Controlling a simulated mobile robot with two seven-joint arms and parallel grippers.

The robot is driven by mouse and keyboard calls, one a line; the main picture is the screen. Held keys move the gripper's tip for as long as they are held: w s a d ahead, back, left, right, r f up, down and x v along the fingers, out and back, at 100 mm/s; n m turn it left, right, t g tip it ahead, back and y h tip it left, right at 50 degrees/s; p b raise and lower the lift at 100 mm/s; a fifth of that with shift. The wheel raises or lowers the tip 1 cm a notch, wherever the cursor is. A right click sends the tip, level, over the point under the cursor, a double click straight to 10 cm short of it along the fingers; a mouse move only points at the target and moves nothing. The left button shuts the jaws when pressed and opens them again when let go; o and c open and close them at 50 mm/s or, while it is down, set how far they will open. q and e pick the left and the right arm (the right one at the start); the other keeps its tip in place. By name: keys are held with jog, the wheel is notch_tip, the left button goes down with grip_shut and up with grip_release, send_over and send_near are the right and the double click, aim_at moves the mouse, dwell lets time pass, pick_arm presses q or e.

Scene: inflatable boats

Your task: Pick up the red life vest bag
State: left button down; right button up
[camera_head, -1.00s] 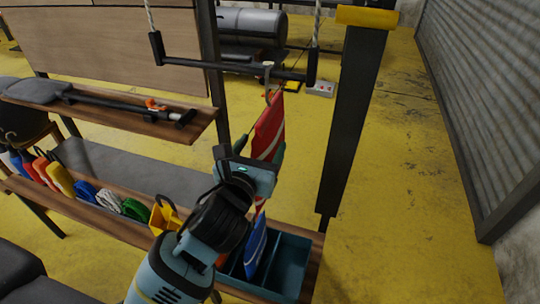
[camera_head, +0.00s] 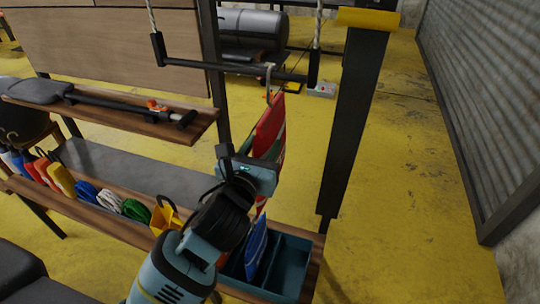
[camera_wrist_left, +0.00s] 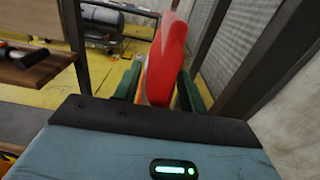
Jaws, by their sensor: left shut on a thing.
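The red life vest bag (camera_head: 269,127) hangs by a hook from the black bar, seen nearly edge-on in the head view. My left gripper (camera_head: 268,152) is at the bag, and its green-padded fingers lie on either side of it, shut on it. In the left wrist view the red bag (camera_wrist_left: 165,62) stands upright between the two dark green fingers (camera_wrist_left: 158,88). My right gripper is in neither view.
The black bar (camera_head: 235,70) hangs on ropes above the bag. A dark post (camera_head: 352,120) stands to the right. Below are a teal bin (camera_head: 290,265) and a wooden shelf holding several coloured items. A wooden shelf (camera_head: 120,115) with a black pump-like tool is at left. Yellow floor lies beyond.

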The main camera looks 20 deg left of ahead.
aim_at(265, 125)
pick_arm(q)
jog(key=shift+r, duration=0.1)
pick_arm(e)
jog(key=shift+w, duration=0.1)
pick_arm(q)
jog(key=shift+r, duration=0.5)
notch_tip(265, 125, up, 3)
jog(key=shift+r+p, duration=0.1)
jog(key=shift+p, duration=0.5)
jog(key=s+a+p, duration=0.3)
jog(key=s+p, duration=0.1)
jog(key=s, duration=1.1)
jog(key=shift+s+a+r, duration=0.25)
jog(key=shift+a+r, duration=0.05)
jog(key=shift+r, duration=0.1)
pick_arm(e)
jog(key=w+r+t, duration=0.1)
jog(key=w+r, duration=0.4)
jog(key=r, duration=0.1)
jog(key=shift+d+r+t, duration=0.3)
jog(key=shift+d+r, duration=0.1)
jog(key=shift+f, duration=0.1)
